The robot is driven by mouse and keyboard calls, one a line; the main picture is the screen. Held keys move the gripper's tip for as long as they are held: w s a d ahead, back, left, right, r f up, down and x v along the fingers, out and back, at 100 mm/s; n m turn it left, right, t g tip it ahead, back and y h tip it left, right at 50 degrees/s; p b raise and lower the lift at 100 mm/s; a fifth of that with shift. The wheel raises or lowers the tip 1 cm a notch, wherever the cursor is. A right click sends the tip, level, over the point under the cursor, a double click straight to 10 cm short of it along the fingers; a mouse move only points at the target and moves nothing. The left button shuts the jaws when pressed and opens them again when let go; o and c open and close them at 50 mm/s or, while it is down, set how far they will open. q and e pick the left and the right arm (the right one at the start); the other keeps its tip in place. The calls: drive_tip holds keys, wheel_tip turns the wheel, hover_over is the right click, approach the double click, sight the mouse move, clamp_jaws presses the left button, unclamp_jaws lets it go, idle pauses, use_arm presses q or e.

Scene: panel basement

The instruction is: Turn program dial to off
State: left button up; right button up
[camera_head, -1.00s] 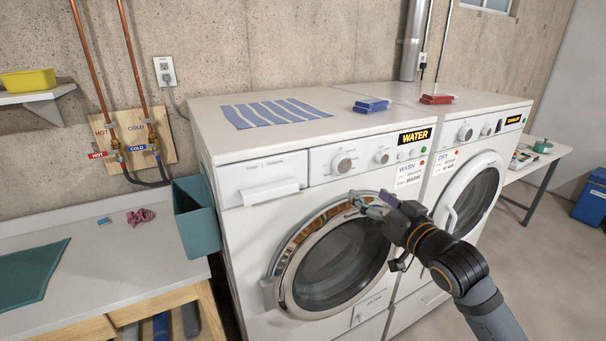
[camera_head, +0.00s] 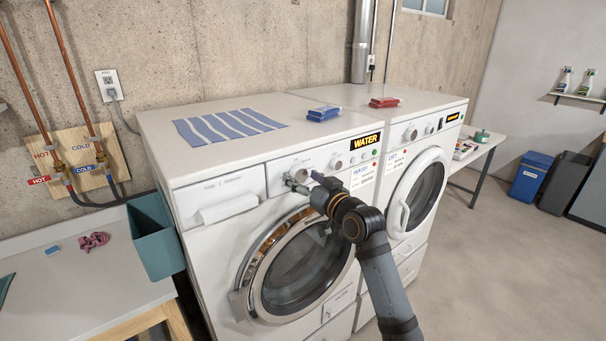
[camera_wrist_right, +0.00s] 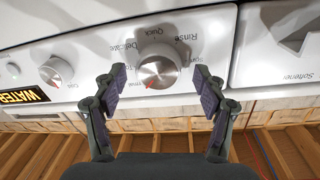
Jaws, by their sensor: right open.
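The program dial (camera_wrist_right: 158,70) is a round metal knob on the washer's white front panel. Labels such as Rinse, Quick and Delicate surround it, and a red mark shows on its edge. My right gripper (camera_wrist_right: 155,82) is open, its two dark fingers on either side of the dial with gaps between. In the head view the right gripper (camera_head: 303,182) is up against the washer's panel and partly covers the dial (camera_head: 297,174). I cannot tell whether the fingertips touch the panel. My left gripper is in neither view.
A second, smaller knob (camera_wrist_right: 56,71) sits beside the dial, near the WATER display (camera_head: 367,140). The washer door (camera_head: 297,262) is shut below. A striped cloth (camera_head: 229,124) and a blue box (camera_head: 324,113) lie on top. A teal bin (camera_head: 157,238) hangs at left.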

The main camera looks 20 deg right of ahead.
drive_tip(key=shift+w, duration=0.15)
drive_tip(key=c, duration=1.2)
drive_tip(key=shift+o, duration=0.2)
drive_tip(key=shift+f, duration=0.1)
drive_tip(key=shift+f+n+b, duration=0.1)
drive_tip(key=shift+n+b, duration=1.05)
drive_tip(key=shift+n, duration=0.05)
drive_tip(key=shift+n+b, duration=1)
drive_tip(key=shift+n, duration=0.2)
drive_tip(key=shift+n+y+b, duration=0.4)
drive_tip(key=shift+n+b, duration=1.05)
drive_tip(key=shift+n, duration=0.75)
drive_tip(key=shift+t, duration=0.3)
